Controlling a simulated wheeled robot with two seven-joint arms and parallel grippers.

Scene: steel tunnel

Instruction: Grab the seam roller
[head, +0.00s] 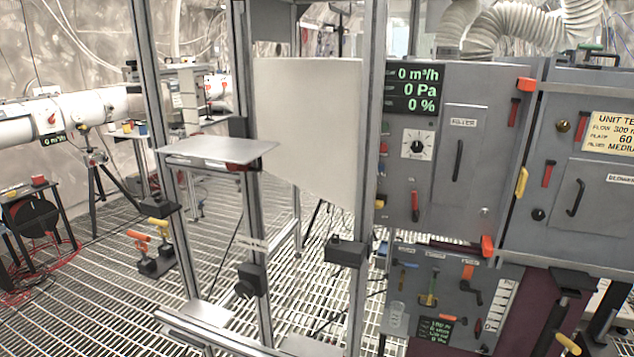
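I cannot single out the seam roller with certainty. Several small hand tools hang on a grey tool panel (452,262) at the lower right. Among them are a yellow-handled tool (429,287), a tool with an orange-red top and dark lower part (470,284), and a blue-ended tool (405,265). They are too small to name surely. Neither of my grippers shows in the head view.
A metal frame with a small shelf (216,151) and a pale upright sheet (310,120) stands in the middle. A grey filter cabinet (468,195) fills the right. Grated floor (110,280) shows at left.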

